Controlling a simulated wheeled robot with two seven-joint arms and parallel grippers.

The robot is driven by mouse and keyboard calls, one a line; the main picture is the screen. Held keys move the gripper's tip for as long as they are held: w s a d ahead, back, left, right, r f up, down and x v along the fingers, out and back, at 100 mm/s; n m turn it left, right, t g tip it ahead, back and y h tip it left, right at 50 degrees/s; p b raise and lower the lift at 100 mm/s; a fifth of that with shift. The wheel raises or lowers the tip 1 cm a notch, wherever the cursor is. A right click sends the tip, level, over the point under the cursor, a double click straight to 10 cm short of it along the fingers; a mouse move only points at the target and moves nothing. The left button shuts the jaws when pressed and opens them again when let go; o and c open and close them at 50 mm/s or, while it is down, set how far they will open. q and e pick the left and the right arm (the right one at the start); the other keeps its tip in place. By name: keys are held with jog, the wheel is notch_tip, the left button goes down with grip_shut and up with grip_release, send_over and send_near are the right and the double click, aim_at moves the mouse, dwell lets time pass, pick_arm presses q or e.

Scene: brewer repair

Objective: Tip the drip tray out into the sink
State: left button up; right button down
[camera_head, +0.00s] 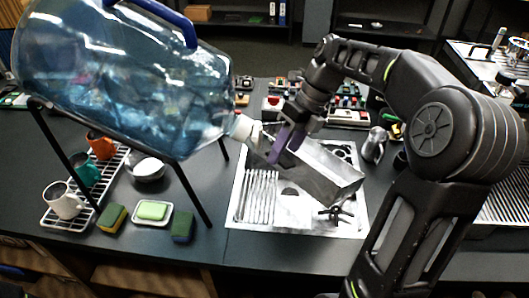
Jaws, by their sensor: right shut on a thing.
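The drip tray (325,175) is a grey metal trough. My right gripper (287,143), with purple fingers, is shut on its far left part. The tray hangs tilted above the steel sink (240,212), its right end lower in the picture. I cannot tell whether liquid is in it. The sink is set in the dark counter, with a ridged drainer at left and a dark cross-shaped tap handle at front right. The tray and my right arm hide much of the basin. My left gripper is not in view.
A large blue water bottle (120,85) lies on a black stand at left, its white cap close to the tray. Mugs (63,200) stand on a rack (60,222). Sponges (112,218) and a soap dish (152,213) lie in front. A metal jug (374,145) stands right of the sink.

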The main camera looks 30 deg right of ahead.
aim_at(283, 158)
jog(key=shift+d+f, duration=0.15)
jog(key=shift+s+d+f, duration=0.1)
jog(key=shift+s+d, duration=0.05)
jog(key=shift+d, duration=0.45)
jog(key=shift+a, duration=0.4)
jog(key=shift+a+f+h+b, duration=0.25)
jog(key=shift+f+h+b, duration=0.15)
jog(key=shift+h, duration=0.2)
jog(key=b, duration=0.1)
jog(key=a+f+h+b, duration=0.1)
jog(key=b, duration=0.1)
jog(key=shift+s+a+f+t, duration=0.1)
jog(key=shift+s+f+t, duration=0.05)
jog(key=shift+f+t, duration=0.15)
jog(key=shift+s+a+f+n+h+b, duration=0.15)
jog(key=shift+a+f+h+b, duration=0.2)
jog(key=shift+f+h+b, duration=0.5)
jog(key=shift+a+f+n+h+b, duration=0.15)
jog(key=shift+a+f+h+b, duration=0.3)
jog(key=shift+b, duration=0.7)
jog(key=shift+d+f, duration=0.2)
